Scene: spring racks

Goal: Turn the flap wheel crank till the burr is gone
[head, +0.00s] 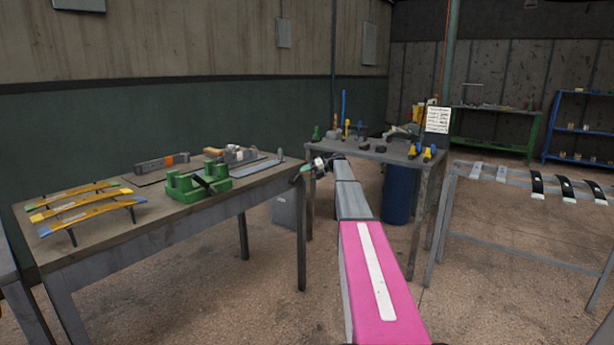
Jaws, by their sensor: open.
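My gripper (307,168) is small in the head view, at the far end of my arm, just off the right end of the near left bench (150,238). It appears open and empty. A green fixture (185,188) with a dark bar across it stands on that bench, left of my gripper. Behind it is a grey device (238,155) with a brown handle. I cannot tell for sure which part is the flap wheel or its crank. No burr can be made out at this size.
Curved yellow leaf springs (82,207) stand at the bench's left end. A second bench (375,152) with tools stands behind my arm, a blue barrel (398,195) below it. A rack (525,187) with curved strips is at right. Floor between arm and rack is clear.

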